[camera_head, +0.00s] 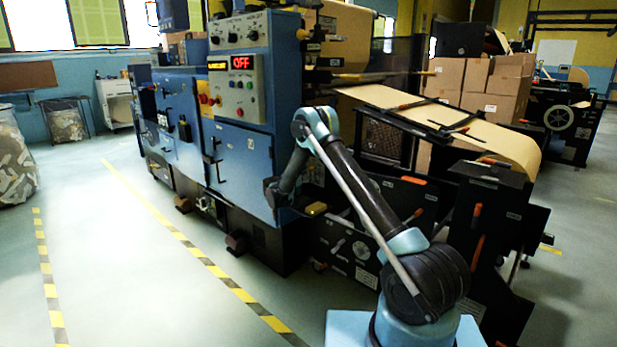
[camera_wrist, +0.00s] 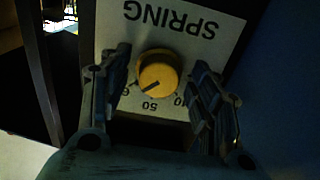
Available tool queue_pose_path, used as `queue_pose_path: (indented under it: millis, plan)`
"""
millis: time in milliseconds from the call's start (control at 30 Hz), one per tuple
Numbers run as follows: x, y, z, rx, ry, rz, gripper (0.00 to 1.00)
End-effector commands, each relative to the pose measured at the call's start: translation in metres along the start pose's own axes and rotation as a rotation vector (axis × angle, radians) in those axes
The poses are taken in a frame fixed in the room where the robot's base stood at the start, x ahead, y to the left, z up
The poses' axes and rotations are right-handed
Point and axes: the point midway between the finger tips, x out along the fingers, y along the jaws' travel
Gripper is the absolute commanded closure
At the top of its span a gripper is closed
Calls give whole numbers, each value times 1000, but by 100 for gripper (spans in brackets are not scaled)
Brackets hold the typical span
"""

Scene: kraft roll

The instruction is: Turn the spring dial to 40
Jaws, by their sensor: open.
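The spring dial (camera_wrist: 158,73) is a round yellow knob on a pale plate (camera_wrist: 205,40) marked SPRING, which appears upside down in the wrist view. A dark pointer line on the knob points to the lower left, between the 50 mark and what looks like a partly hidden 60. Another number to the right is only partly legible. My gripper (camera_wrist: 162,62) is open, with one finger on each side of the knob. Gaps show between both fingers and the knob. In the head view the dial cannot be made out, and my arm reaches down beside the blue machine.
The blue machine cabinet (camera_head: 240,165) carries a control panel (camera_head: 238,88) with a red OFF display. A brown paper web (camera_head: 450,125) runs to the right. Cardboard boxes (camera_head: 490,85) are stacked behind. Open floor with a yellow-black stripe (camera_head: 190,245) lies at the left.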

Motion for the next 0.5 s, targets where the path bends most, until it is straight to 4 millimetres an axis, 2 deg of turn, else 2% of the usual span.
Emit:
queue_pose_path:
  millis: [133,333,500]
  plan:
    - [0,0,0,0,0,0,43]
    - [0,0,0,0,0,0,87]
    - [0,0,0,-2,0,-1,87]
